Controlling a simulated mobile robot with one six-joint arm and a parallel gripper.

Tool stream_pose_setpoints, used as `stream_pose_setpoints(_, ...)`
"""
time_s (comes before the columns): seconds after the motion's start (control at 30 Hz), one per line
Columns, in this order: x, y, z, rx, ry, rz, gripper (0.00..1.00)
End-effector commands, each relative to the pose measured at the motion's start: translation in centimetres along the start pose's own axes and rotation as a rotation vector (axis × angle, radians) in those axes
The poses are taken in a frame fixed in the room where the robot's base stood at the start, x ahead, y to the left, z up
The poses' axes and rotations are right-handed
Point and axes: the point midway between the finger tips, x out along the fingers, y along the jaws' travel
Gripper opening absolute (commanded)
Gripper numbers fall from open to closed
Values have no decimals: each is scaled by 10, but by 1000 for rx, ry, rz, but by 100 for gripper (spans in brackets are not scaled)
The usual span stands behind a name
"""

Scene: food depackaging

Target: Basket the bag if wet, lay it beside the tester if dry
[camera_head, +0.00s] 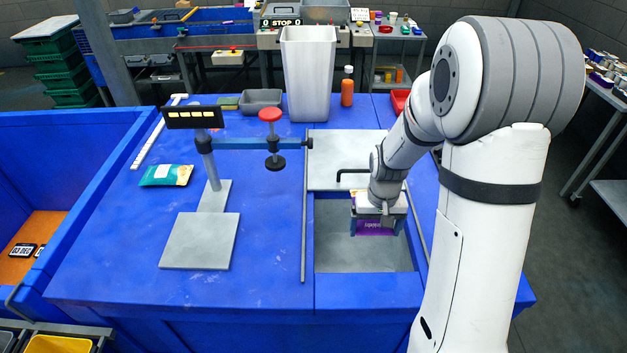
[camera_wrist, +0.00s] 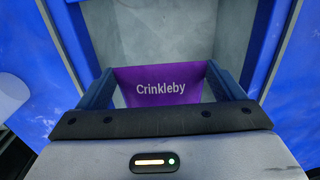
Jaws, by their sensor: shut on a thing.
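A purple bag labelled "Crinkleby" (camera_wrist: 160,92) is held between the two blue fingers of my gripper (camera_head: 378,224). In the head view the purple bag (camera_head: 374,229) shows below my gripper, over or inside the grey basin (camera_head: 345,257); its height above the floor is hard to tell. No water shows on it; I cannot tell whether it is wet or dry. The tester (camera_head: 210,165) stands left of the basin, with a flat grey plate (camera_head: 200,241), a lit display and a red knob on an arm. I cannot tell which container is the basket.
A tall white bin (camera_head: 308,70), an orange bottle (camera_head: 347,88), a grey tray (camera_head: 261,100) and a red tray (camera_head: 399,101) stand at the back. The blue table near the tester's plate is clear.

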Motion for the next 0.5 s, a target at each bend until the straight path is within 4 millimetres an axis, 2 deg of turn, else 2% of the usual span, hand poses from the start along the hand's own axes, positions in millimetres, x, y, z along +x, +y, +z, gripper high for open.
stream_pose_setpoints(0.3, 40, 0, 0, 1, -1, 0, 63)
stream_pose_setpoints(0.5, 53, 1, 0, 2, 0, 0, 63)
